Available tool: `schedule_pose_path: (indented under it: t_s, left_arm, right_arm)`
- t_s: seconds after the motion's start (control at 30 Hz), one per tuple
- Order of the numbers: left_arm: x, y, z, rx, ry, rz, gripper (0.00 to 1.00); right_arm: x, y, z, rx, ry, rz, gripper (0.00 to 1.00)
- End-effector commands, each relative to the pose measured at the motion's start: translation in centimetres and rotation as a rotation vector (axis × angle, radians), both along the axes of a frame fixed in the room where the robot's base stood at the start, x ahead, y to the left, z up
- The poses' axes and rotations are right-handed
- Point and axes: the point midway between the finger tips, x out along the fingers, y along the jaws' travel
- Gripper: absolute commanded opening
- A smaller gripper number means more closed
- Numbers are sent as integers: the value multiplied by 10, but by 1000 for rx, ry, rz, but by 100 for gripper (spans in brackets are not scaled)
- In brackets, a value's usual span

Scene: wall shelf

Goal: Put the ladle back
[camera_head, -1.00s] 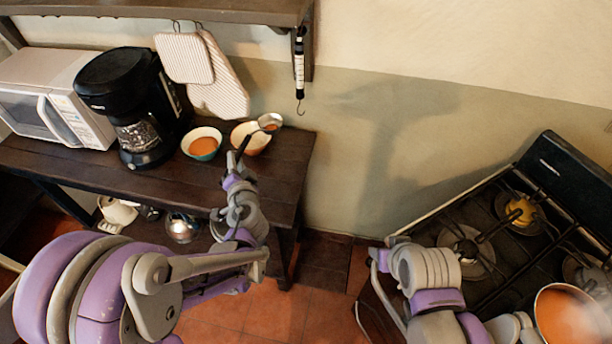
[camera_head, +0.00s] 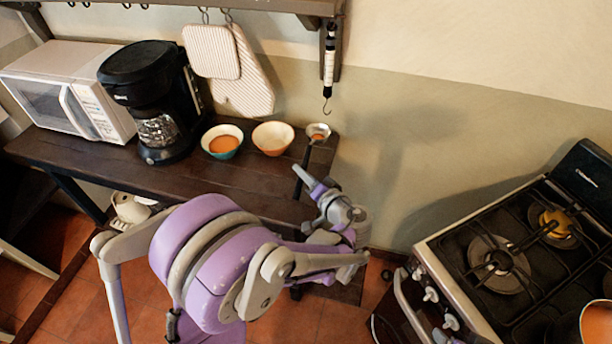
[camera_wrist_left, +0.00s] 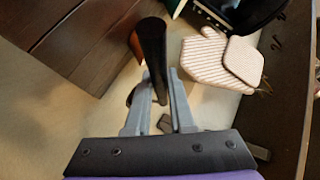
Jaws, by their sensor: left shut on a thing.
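The ladle (camera_head: 318,131) has a small round bowl with orange in it and a long black handle. My left gripper (camera_head: 310,183) is shut on the black handle. In the head view the ladle's bowl shows at the right end of the dark wooden counter, right of the bowls. I cannot tell its height there. In the left wrist view the black handle (camera_wrist_left: 152,48) runs between the two grey fingers (camera_wrist_left: 157,96), and the ladle's bowl is mostly hidden. A pot (camera_head: 598,324) with orange contents is partly in view on the stove at the lower right.
Two bowls, one teal with orange contents (camera_head: 222,141) and one tan (camera_head: 273,138), stand on the counter (camera_head: 190,186). Behind are a coffee maker (camera_head: 150,95) and a microwave (camera_head: 75,90). A hanging scale (camera_head: 329,62) hangs from the shelf. The stove (camera_head: 470,250) is at right.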

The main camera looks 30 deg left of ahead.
Motion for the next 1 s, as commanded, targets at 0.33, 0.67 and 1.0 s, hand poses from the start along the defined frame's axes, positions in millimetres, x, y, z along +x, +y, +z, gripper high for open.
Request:
schedule_pose_path:
  t_s: [0.33, 0.67, 1.0]
  left_arm:
    - [0, 0, -24, 1, 2, -2, 0]
    - [0, 0, -58, 0, 1, -3, 0]
    - [1, 0, -73, 1, 0, -3, 0]
  right_arm:
    - [-6, 0, -18, 0, 11, 0, 80]
    - [-12, 0, -45, 0, 23, 0, 80]
    - [-15, 0, -58, 0, 29, 0, 80]
